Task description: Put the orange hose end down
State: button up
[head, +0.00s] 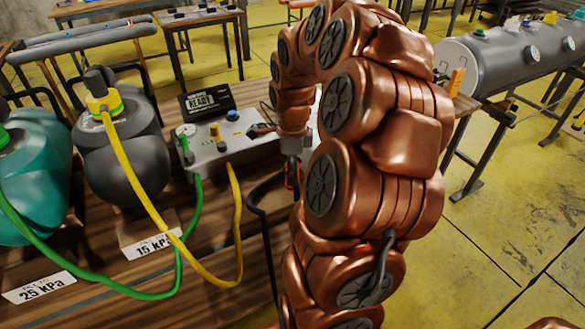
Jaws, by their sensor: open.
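My gripper (291,172) points down at the right edge of the wooden bench, right of the grey pump box (232,146). It is small and dark here, and my copper arm hides part of the space around it. A small orange-red piece (289,184) shows at its fingertips. It may be the orange hose end; I cannot tell whether it touches the fingers or what it rests on. A black hose (256,203) curves from beside the gripper down the bench's right side. My gripper is open.
A yellow hose (140,187) and a green hose (90,282) join the pump box to a grey inflatable (118,150) and a teal inflatable (35,180). A "READY" display (205,101) stands behind the box. A grey tube (520,58) lies on supports at right. Yellow floor (510,200) is clear.

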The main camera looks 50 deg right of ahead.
notch_tip(320, 180, up, 12)
jog(key=shift+r+b, duration=0.15)
jog(key=shift+b, duration=0.2)
dwell(0.5)
jog(key=s+a+f+n+g, duration=0.1)
jog(key=s+a+f+n, duration=0.1)
jog(key=a+n, duration=0.6)
jog(key=s+a+f+n, duration=0.1)
jog(key=s+a+n, duration=0.1)
jog(key=a+n, duration=0.6)
jog(key=s+a+f+n, duration=0.3)
jog(key=s+a+n, duration=0.2)
jog(key=s+n, duration=0.1)
jog(key=s+a+f+n+g, duration=0.1)
jog(key=s+a+f+n, duration=0.3)
jog(key=s+a+n, duration=0.1)
jog(key=s+a, duration=0.1)
jog(key=s, duration=0.1)
jog(key=shift+s+a+n, duration=0.25)
jog(key=shift+s+n, duration=0.05)
jog(key=shift+n, duration=0.1)
notch_tip(320, 180, up, 11)
jog(key=p, duration=1)
jog(key=shift+w+p, duration=0.15)
jog(key=shift+p, duration=0.15)
